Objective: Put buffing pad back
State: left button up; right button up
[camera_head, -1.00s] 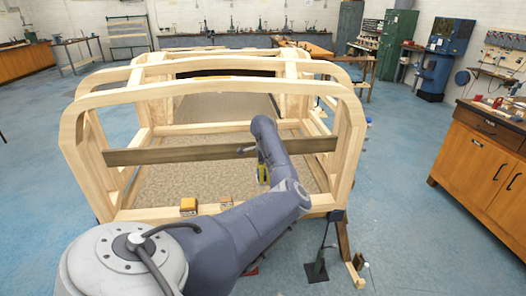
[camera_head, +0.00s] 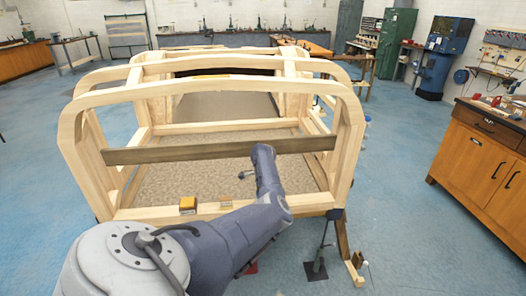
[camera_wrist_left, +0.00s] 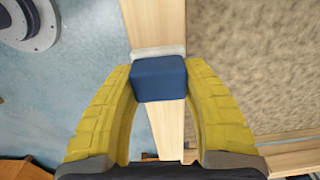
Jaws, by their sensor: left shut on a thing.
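In the left wrist view, the yellow fingers of my left gripper (camera_wrist_left: 160,95) are shut on a blue block with a pale layer along its far edge, which looks like the buffing pad (camera_wrist_left: 159,78). The pad is held over or on a light wooden rail (camera_wrist_left: 155,22); I cannot tell whether it touches. In the head view, my left arm reaches across the front lower rail of the wooden bodyframe (camera_head: 150,213) and hides the gripper and the pad. My right gripper is not in view.
A yellow-orange block (camera_head: 188,205) and a small pale block (camera_head: 226,205) sit on the front lower rail. A dark plank (camera_head: 200,151) spans the frame above it. Wooden drawers (camera_head: 480,160) stand at the right. Blue floor is open on both sides.

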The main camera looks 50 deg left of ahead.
pick_arm(q)
jog(key=shift+f, duration=0.3)
jog(key=shift+f, duration=0.1)
jog(key=o, duration=1.3)
